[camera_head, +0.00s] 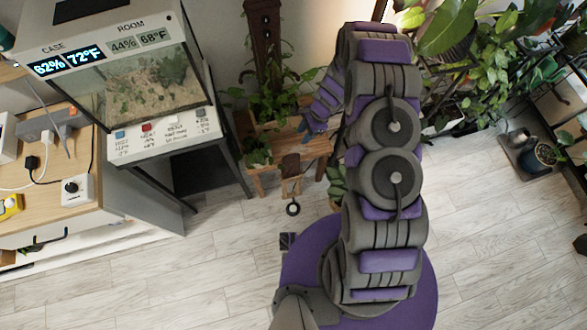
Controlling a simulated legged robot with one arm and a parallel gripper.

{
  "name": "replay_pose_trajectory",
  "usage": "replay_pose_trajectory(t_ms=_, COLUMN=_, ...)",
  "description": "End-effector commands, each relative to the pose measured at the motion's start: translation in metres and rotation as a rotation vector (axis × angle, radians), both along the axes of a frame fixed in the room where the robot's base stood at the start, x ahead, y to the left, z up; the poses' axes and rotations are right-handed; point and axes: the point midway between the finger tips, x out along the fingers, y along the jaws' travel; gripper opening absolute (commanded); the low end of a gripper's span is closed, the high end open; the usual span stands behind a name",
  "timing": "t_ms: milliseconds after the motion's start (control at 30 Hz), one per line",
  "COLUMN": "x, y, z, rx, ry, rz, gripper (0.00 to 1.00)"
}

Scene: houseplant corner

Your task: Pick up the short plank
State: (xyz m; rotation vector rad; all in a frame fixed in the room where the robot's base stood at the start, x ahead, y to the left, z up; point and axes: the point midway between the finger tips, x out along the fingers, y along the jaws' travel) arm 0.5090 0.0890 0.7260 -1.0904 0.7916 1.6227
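My arm rises from the purple base and bends over at the top. Its purple wrist slants down to the left, toward a small wooden plant stand. My gripper (313,126) is at the end of this wrist, above the stand. It is small and partly blends with leaves and wood, so I cannot tell whether it is open or shut. The wooden stand (318,146) has light brown boards. A small dark brown flat piece (290,163) is at its front edge. I cannot tell for sure which piece is the short plank.
A glass terrarium (150,85) with a temperature display stands at upper left. A wooden desk (75,150) with a power strip, cables and a white dial box is at left. Leafy plants (490,60) crowd the upper right. The pale floor (180,280) is clear in front.

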Motion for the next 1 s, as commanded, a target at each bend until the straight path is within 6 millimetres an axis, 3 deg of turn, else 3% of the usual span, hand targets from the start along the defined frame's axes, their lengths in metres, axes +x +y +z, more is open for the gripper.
replay_pose_trajectory(t_ms=267, x=-0.003, y=0.001, z=-0.032, rx=0.001, ry=0.01, rz=-0.024, gripper=0.38)
replay_pose_trajectory(t_ms=700, x=-0.013, y=0.038, z=-0.111, rx=-0.008, ry=0.011, rz=-0.023, gripper=0.38)
replay_pose_trajectory(t_ms=1000, x=-0.013, y=0.041, z=-0.127, rx=-0.001, ry=0.008, rz=-0.024, gripper=0.38)
